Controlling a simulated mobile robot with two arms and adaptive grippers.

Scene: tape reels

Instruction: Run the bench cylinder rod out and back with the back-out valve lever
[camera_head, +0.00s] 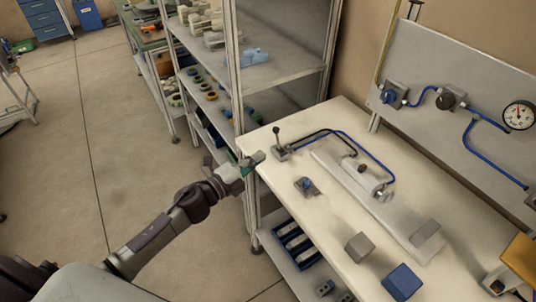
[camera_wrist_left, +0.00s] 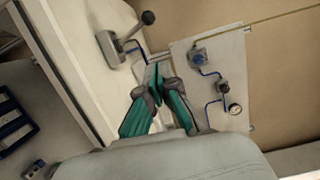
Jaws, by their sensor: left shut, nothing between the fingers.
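The valve with its black-knobbed lever (camera_head: 277,137) stands at the left end of the white bench top. In the left wrist view the valve body (camera_wrist_left: 109,47) is at the upper left, its lever slanting up to the right. A black and a blue hose lead from it to the bench cylinder (camera_head: 381,191), on a pale base plate. The rod's position is too small to tell. My left gripper (camera_head: 258,158) is at the bench's left edge, just short of the valve and apart from the lever. Its green fingers (camera_wrist_left: 158,72) are shut and empty. My right gripper is not in view.
A small blue-knobbed fitting (camera_head: 307,186), a grey block (camera_head: 358,247) and a blue block (camera_head: 402,282) lie on the bench (camera_head: 335,250). A panel (camera_head: 455,70) with a gauge (camera_head: 519,115) stands behind. Metal shelving (camera_head: 270,75) rises left of the bench. The floor left is largely clear.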

